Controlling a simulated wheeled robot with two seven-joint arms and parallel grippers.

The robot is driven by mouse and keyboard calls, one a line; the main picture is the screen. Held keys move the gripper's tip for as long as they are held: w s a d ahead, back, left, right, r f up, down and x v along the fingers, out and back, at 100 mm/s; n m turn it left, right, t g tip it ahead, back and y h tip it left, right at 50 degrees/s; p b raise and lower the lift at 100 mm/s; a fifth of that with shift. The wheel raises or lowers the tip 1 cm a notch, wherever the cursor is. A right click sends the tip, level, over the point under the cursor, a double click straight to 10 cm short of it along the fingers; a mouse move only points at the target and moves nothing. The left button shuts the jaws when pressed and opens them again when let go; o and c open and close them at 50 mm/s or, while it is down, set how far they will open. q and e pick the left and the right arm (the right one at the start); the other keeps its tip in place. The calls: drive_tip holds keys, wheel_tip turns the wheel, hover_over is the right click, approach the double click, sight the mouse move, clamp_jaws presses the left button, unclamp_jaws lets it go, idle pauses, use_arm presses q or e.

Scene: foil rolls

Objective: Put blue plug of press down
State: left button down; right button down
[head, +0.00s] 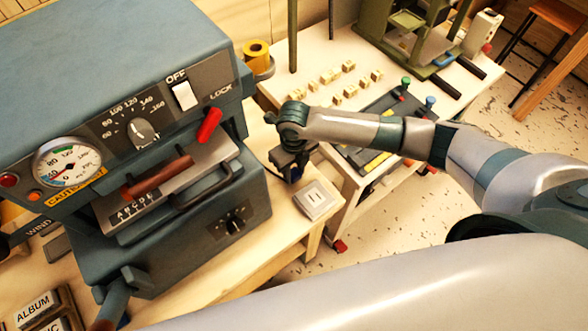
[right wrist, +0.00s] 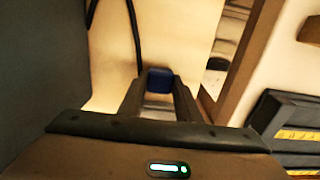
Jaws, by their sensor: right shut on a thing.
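The blue plug (right wrist: 159,80) shows between the fingertips in the right wrist view. My right gripper (head: 291,170) is shut on it, pointing down over the bench to the right of the press. In the head view the gripper mostly hides the plug. A dark cord (right wrist: 134,35) runs close to the plug in the right wrist view. The blue-grey press (head: 235,224), with a gauge, dial and red lock handle, stands at left. A pale square socket plate (head: 317,200) lies on the bench just in front of the gripper, apart from it.
A yellow roll (head: 257,56) stands behind the press. A second table holds small lettered blocks (head: 338,98), a dark tray (head: 396,121) and a green frame machine (head: 400,28). Album-marked blocks (head: 36,309) lie at lower left. The bench edge is close to the socket plate.

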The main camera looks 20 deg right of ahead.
sight(294, 172)
drive_tip(key=shift+f, duration=0.25)
drive_tip(key=c, duration=1.3)
unclamp_jaws()
drive_tip(key=shift+r+p, duration=0.3)
drive_tip(key=shift+r, duration=0.5)
wheel_tip(294, 172, up, 6)
drive_tip(key=shift+f+b, duration=0.2)
drive_tip(key=shift+b, duration=0.8)
drive_tip(key=shift+r, duration=0.8)
